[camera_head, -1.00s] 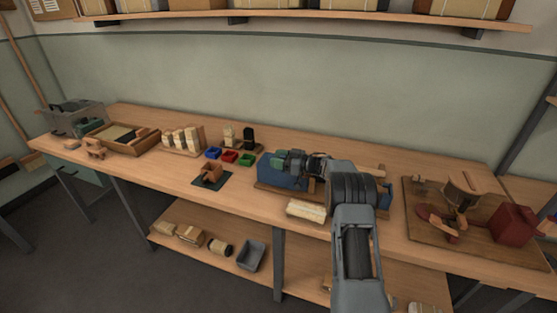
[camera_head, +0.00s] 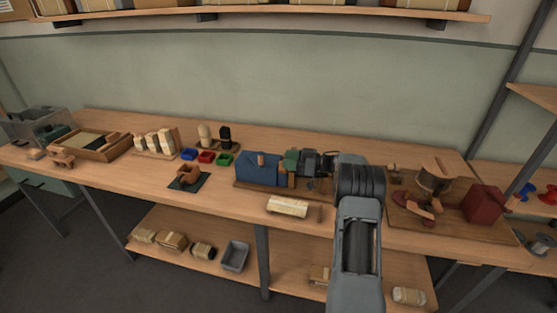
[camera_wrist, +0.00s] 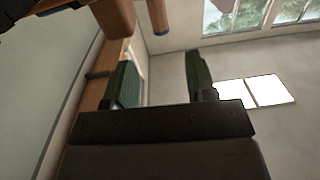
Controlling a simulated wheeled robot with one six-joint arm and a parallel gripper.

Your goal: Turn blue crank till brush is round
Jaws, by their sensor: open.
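A blue box-shaped device (camera_head: 258,172) with a small wooden peg on top stands on a wooden base at the middle of the bench. The crank itself cannot be made out; my arm covers the area right of the box. My gripper (camera_head: 292,160) is open and empty at the box's right end, in front of or above it, pointing left. In the wrist view my gripper (camera_wrist: 158,78) shows two green finger pads apart with nothing between them. Wooden parts with a bit of blue show at the top of that view. I cannot tell which object is the brush.
A cream block (camera_head: 288,206) lies at the bench's front edge. A red box (camera_head: 484,203) and wooden fixture stand on a board at right. Small blue, red and green bins (camera_head: 206,157) and a wooden tray (camera_head: 105,150) are at left. Free bench shows behind the blue device.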

